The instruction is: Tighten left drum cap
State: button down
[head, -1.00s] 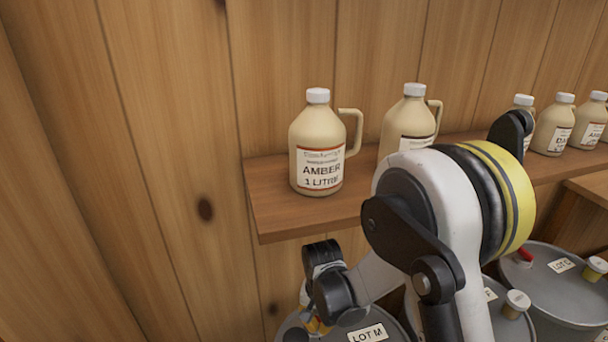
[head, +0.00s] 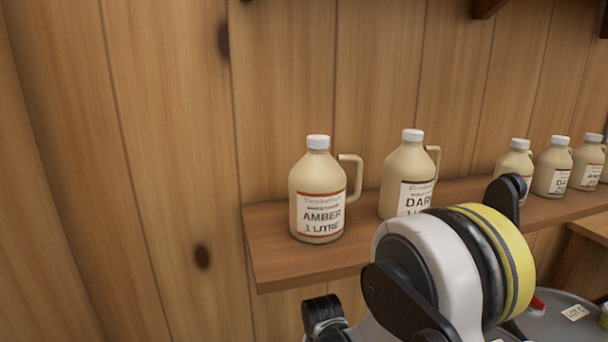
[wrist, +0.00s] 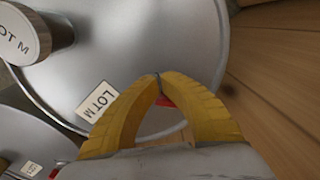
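In the wrist view the grey metal drum lid (wrist: 90,60) fills the upper left and carries a white LOT M label (wrist: 97,101). A tall, pale cap (wrist: 30,38) with LOT M on its top stands at the upper left, apart from my gripper. My gripper (wrist: 158,80) has yellow fingers curved toward each other, with their tips meeting above the lid's edge area. A small red part (wrist: 166,102) shows between the fingers, behind them; I see no cap held. In the head view the left drum and my fingertips are out of frame.
A wooden shelf (head: 310,262) holds an AMBER jug (head: 318,190), a DARK jug (head: 408,178) and several more jugs to the right. A grey drum (head: 560,330) labelled LOT C, with a red part, shows at the lower right. Wooden wall planks stand behind.

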jog(key=shift+w, duration=0.4)
dwell(0.5)
jog(key=shift+a, duration=0.4)
jog(key=shift+a, duration=0.25)
jog(key=shift+w+a, duration=0.2)
jog(key=shift+a, duration=0.25)
jog(key=shift+a, duration=0.1)
jog(key=shift+a, duration=0.1)
dwell(0.4)
